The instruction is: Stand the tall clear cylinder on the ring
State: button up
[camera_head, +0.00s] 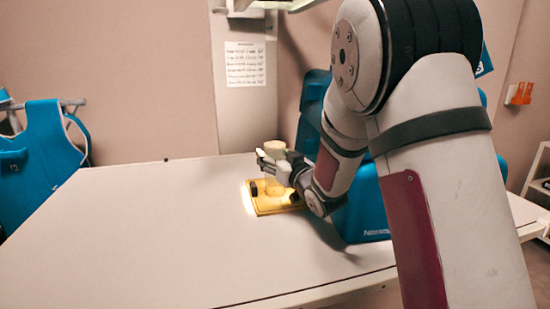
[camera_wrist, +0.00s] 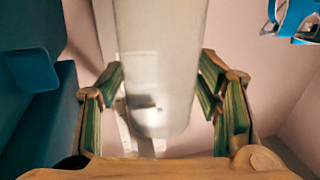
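The tall clear cylinder (camera_wrist: 160,60) fills the middle of the wrist view, pale and see-through, with its rounded end towards the palm. My gripper's two green-padded fingers (camera_wrist: 160,88) lie along its left and right sides and appear to touch it. I cannot make out the ring clearly, nor tell whether the cylinder's lower end touches anything.
The yellow board (camera_head: 262,208) has a brightly lit left edge and small dark pieces (camera_head: 254,190) on it. The white table (camera_head: 130,230) is clear to the left and front. Blue chairs (camera_head: 45,145) stand left and behind my arm. A wall post (camera_head: 245,115) rises behind.

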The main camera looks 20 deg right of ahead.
jog(key=shift+r, duration=0.15)
jog(key=s+d, duration=0.2)
jog(key=s, duration=0.9)
jog(key=shift+s+d+p, duration=0.2)
jog(key=shift+s+p, duration=0.2)
